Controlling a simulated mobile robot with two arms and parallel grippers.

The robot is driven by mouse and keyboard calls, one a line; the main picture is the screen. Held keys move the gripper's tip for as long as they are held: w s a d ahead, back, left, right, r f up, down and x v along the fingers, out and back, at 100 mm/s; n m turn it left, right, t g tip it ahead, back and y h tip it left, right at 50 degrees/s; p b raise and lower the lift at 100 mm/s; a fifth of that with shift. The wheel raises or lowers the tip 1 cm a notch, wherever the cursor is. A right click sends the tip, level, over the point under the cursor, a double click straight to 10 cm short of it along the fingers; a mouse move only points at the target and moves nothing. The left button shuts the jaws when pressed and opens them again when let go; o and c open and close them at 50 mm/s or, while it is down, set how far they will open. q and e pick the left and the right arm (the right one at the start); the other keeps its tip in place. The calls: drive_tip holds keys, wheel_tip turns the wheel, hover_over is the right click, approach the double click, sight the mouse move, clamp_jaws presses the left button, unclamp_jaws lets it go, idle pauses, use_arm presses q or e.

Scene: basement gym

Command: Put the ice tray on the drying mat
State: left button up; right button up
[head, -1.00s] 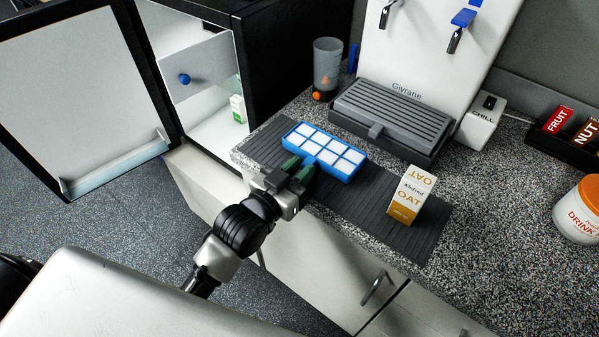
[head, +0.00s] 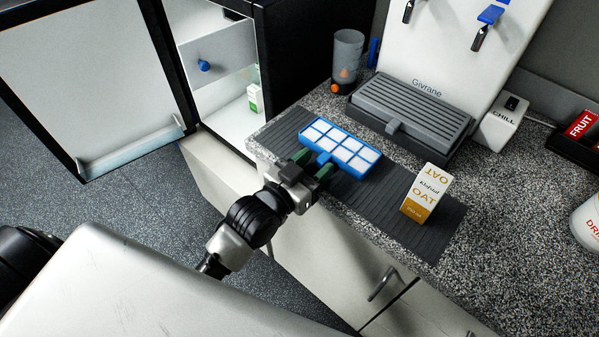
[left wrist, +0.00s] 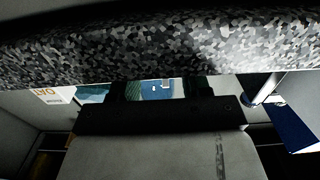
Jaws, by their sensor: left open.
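The blue ice tray (head: 345,150) with white-filled cells lies flat on the dark ribbed drying mat (head: 375,203), towards the mat's left part. A small blue tab sticks out from its near side. My left gripper (head: 314,166) is open at the near edge of the mat, its green-padded fingers apart on either side of the tab. In the left wrist view the fingers (left wrist: 152,91) are mostly hidden behind the dark gripper body, with a bit of blue between them. My right gripper is not in view.
An oat carton (head: 427,193) stands on the mat's right part. A grey drip tray (head: 412,105) with a white dispenser is behind the mat, beside a clear tumbler (head: 346,62). An open fridge (head: 225,110) is at left. The counter's right side has bare room.

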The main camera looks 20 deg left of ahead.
use_arm(q)
drive_tip(key=b+v, duration=0.1)
drive_tip(key=v, duration=1.1)
drive_tip(key=shift+w, duration=0.1)
drive_tip(key=s+a+f+n+g+y, duration=0.15)
drive_tip(key=f+g, duration=0.25)
drive_tip(key=f, duration=1.2)
drive_tip(key=s+a+f+g+y, duration=0.1)
drive_tip(key=a+f+g+y, duration=0.2)
drive_tip(key=f, duration=1.3)
drive_tip(key=s+a+f+g+y, duration=0.1)
drive_tip(key=s+f+g, duration=0.8)
drive_tip(key=s+f, duration=1.3)
drive_tip(key=shift+s+a+f+y, duration=0.15)
drive_tip(key=shift+s+a+y, duration=0.2)
drive_tip(key=shift+s, duration=0.8)
